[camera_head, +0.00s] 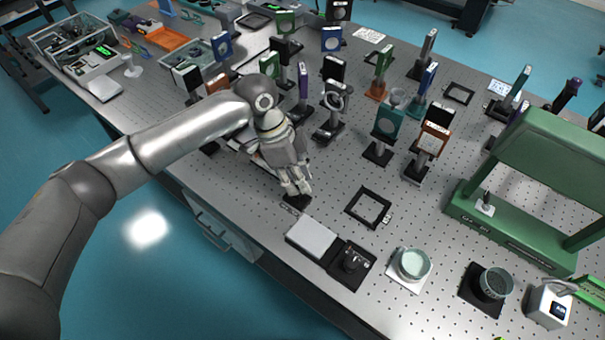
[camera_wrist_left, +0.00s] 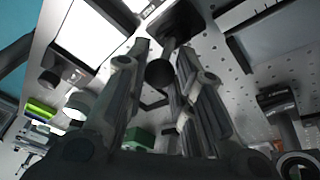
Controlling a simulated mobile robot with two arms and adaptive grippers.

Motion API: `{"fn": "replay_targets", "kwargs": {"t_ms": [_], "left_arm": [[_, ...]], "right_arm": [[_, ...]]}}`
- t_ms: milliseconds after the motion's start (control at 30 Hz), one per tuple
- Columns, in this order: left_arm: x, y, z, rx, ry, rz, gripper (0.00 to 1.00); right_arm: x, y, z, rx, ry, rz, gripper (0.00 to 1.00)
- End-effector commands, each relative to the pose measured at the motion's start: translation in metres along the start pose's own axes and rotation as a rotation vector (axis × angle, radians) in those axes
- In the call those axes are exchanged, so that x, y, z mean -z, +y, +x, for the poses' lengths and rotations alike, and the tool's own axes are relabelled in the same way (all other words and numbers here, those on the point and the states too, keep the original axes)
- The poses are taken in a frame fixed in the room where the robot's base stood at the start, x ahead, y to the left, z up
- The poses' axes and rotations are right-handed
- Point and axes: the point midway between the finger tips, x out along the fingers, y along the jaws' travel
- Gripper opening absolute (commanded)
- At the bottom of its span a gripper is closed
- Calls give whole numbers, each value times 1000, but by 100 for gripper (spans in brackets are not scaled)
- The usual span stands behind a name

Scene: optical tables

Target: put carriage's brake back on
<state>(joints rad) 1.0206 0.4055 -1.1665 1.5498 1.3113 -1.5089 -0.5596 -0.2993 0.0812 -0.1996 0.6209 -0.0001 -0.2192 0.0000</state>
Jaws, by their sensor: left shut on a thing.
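My left gripper (camera_head: 299,188) reaches down to the near edge of the perforated optical table, its fingertips at a small black block (camera_head: 297,202) that looks like the carriage. In the left wrist view, my left gripper (camera_wrist_left: 163,62) has its two fingers on either side of a dark round knob (camera_wrist_left: 160,73), closed on it. The knob looks like the carriage's brake. A dark block (camera_wrist_left: 180,22) that looks like the carriage is beyond the knob. The brake's setting cannot be told, and the fingers hide part of the knob. My right gripper is not in view.
Several post-mounted optics, including a teal one (camera_head: 388,122), stand behind and right of the gripper. A black square frame (camera_head: 369,207), a white box (camera_head: 312,237) and a mint-coloured dish (camera_head: 412,264) lie to its right. A green press-like frame (camera_head: 515,232) stands farther right.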

Motion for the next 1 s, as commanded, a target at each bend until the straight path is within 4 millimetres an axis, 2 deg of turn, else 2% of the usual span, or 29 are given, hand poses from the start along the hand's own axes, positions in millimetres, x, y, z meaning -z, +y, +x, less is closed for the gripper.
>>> {"fn": "replay_targets", "kwargs": {"t_ms": [33,167,700,1000], "left_arm": [[-4,-2,-2,-29,40,-13,0],[-11,-8,-2,-98,142,-23,0],[-34,-25,3,-333,482,-52,0],[-39,-28,1,-387,556,-60,0]], "right_arm": [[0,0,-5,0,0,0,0],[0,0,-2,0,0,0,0],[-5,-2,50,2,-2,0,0],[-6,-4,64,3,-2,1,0]]}}
